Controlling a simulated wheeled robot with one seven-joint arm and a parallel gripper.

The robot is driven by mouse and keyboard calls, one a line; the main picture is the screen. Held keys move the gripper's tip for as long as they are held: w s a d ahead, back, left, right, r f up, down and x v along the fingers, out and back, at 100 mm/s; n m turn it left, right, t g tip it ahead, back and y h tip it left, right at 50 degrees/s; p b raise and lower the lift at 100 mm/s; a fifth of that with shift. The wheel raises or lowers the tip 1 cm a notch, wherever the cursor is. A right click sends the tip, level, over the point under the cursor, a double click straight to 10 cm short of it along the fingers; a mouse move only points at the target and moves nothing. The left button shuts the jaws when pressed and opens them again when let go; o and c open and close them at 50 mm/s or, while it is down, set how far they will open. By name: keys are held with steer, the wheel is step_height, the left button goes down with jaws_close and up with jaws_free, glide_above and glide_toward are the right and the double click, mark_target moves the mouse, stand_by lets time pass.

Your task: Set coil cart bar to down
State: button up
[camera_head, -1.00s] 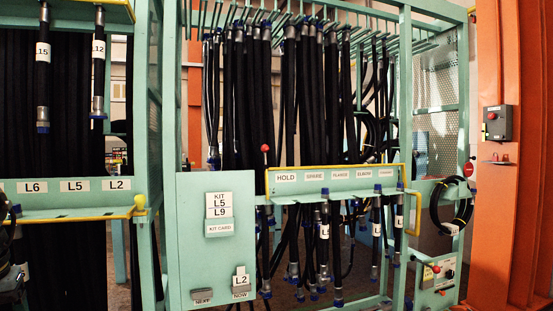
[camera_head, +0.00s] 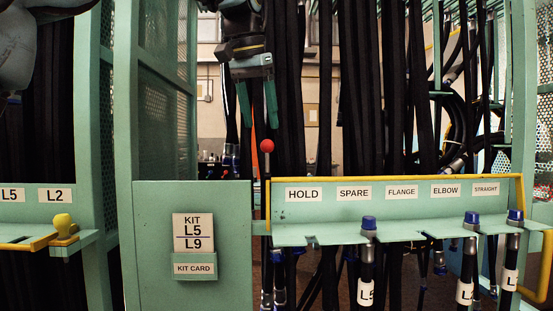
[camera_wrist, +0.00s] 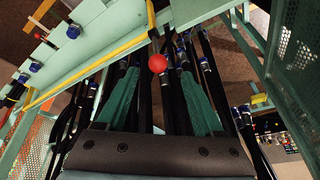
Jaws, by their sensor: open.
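A red ball knob (camera_head: 267,146) tops a dark upright lever at the left end of the HOLD/SPARE shelf. A yellow bar (camera_head: 400,179) runs along that shelf's top edge and bends down at its left end. No label marks which part is the coil cart bar. My gripper (camera_head: 259,122) points down just above the knob, its green fingers apart and empty. In the wrist view the red knob (camera_wrist: 157,63) appears between and just beyond the fingertips (camera_wrist: 160,76). I cannot tell whether the fingers touch it.
Black hoses (camera_head: 365,90) hang close behind and right of my gripper. Blue-capped hose ends (camera_head: 369,223) stand in the shelf slots. A green panel with a KIT card (camera_head: 193,232) is left of the lever. A yellow handle (camera_head: 63,222) sits on the left rack.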

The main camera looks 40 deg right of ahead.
steer(key=p+x, duration=0.1)
steer(key=x, duration=0.9)
steer(key=shift+d+f, duration=0.2)
steer(key=shift+s, duration=0.15)
steer(key=shift+c, duration=0.4)
jaws_close()
stand_by(0.6)
